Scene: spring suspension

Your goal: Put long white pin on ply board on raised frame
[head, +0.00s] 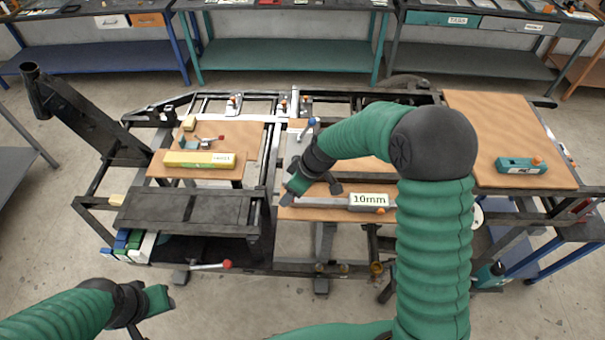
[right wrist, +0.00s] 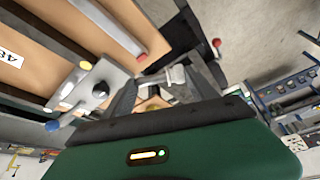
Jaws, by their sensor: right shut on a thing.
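My right gripper (head: 291,196) reaches over the middle of the long black frame. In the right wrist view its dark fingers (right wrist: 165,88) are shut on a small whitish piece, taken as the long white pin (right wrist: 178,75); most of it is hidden. One ply board (head: 245,133) lies on the frame at left, with a yellow box (head: 200,160) on it. Another ply board (head: 470,115) lies at right under a green box (head: 521,165). I cannot tell which board is the named one. My left gripper (head: 150,305) hangs low at left, away from everything; its fingers are unclear.
A pale plate with a blue-knobbed lever (head: 312,123) stands beside my right gripper. A ply strip with a 10mm label (head: 368,201) lies just in front. A black post (head: 75,115) rises at far left. Benches (head: 285,55) line the back.

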